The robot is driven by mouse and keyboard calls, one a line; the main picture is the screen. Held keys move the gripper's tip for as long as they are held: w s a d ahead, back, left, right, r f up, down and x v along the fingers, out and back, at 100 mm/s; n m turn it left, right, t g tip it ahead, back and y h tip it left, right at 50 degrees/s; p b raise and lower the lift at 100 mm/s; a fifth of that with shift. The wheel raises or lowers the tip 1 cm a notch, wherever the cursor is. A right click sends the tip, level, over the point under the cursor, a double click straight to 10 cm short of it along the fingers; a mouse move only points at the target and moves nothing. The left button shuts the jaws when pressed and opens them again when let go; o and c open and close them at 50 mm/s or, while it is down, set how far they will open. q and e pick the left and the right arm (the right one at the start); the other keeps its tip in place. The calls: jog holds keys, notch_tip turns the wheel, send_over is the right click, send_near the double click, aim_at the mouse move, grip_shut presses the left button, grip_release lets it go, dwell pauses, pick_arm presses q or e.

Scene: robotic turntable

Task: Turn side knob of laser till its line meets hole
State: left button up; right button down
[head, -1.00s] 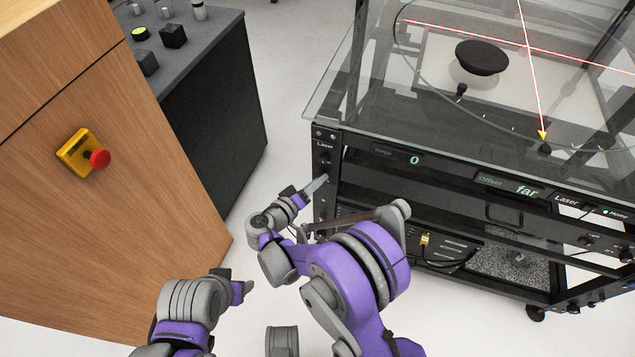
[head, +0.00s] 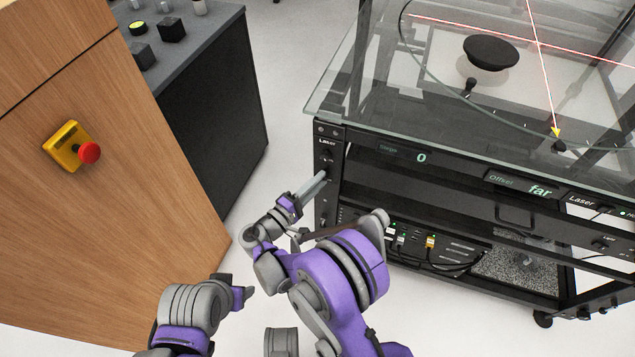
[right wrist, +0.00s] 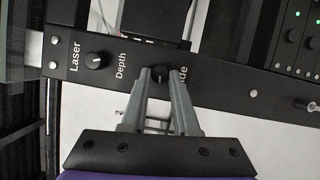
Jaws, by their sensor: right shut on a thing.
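A black side panel (right wrist: 222,88) carries a "Laser" label and a knob (right wrist: 95,60) by "Depth". A red laser line (head: 480,28) and a steeper red-white one (head: 547,90) cross over the glass-topped turntable. A yellow arrowhead (head: 556,132) ends the steeper line. I cannot make out the hole. My left gripper (head: 243,294) is low; its jaws are unclear.
The turntable cart's glass top (head: 440,135) overhangs the panel. Its front displays read "0" (head: 421,158) and "far" (head: 541,191). A wooden cabinet (head: 90,230) with a red button (head: 89,152) stands left. Free floor (head: 285,120) lies between.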

pick_arm(q)
jog(key=shift+f, duration=0.1)
pick_arm(e)
jog(key=shift+n, duration=0.3)
jog(key=c, duration=0.7)
grip_release()
jog(key=shift+o, duration=0.2)
pick_arm(q)
jog(key=shift+s+a, duration=0.1)
pick_arm(e)
jog(key=shift+s+a+f, duration=0.1)
